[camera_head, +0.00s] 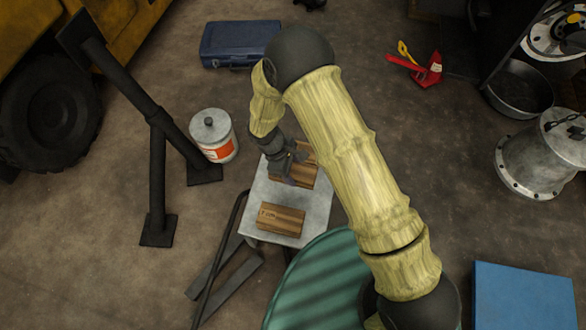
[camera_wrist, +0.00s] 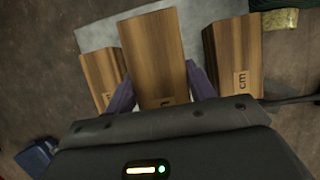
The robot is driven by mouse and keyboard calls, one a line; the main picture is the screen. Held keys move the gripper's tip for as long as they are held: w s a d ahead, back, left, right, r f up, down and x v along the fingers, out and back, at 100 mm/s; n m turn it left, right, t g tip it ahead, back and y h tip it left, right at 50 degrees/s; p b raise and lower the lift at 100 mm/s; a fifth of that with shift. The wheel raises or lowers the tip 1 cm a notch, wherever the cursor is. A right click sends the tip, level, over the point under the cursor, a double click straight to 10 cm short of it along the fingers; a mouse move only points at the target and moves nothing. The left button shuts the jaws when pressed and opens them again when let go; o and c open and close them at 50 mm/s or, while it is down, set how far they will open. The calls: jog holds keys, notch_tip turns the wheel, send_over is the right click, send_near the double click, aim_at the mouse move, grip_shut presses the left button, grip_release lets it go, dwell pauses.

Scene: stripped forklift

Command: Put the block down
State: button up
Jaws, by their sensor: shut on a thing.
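My gripper (camera_head: 287,176) is over the back part of a small light grey table (camera_head: 317,213). In the wrist view its two purple fingers (camera_wrist: 160,86) are shut on the sides of the middle wooden block (camera_wrist: 150,45). This block looks nearer than the blocks on either side, a left block (camera_wrist: 99,72) and a right block (camera_wrist: 232,55) with a printed end. In the head view one brown block (camera_head: 281,219) lies on the front of the table; wood (camera_head: 297,181) also shows under my gripper, partly hidden. I cannot tell whether the held block touches the tabletop.
A white canister (camera_head: 214,138) and a black metal frame (camera_head: 157,180) stand left of the table. A green striped round object (camera_head: 315,285) is close to its front right. A blue toolbox (camera_head: 239,44) lies behind. A strip of tabletop around the front block is bare.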

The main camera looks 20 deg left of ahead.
jog(key=w+d+r+m+g+y, duration=0.1)
jog(key=w+d+r+m, duration=0.3)
jog(key=d, duration=0.6)
jog(key=w+d+r+m+g+y+p, duration=0.1)
jog(key=w+d+r+m+g+y, duration=0.1)
jog(key=w+d+r+m, duration=0.2)
jog(key=w+d+r+m+g+y, duration=0.1)
jog(key=w+d+r+m, duration=0.3)
jog(key=d, duration=1.2)
jog(key=w+m+g, duration=0.1)
jog(key=w+m, duration=0.3)
jog(key=m, duration=0.3)
jog(key=shift+r+y+p, duration=0.3)
jog(key=shift+w+a, duration=0.1)
jog(key=shift+w, duration=0.05)
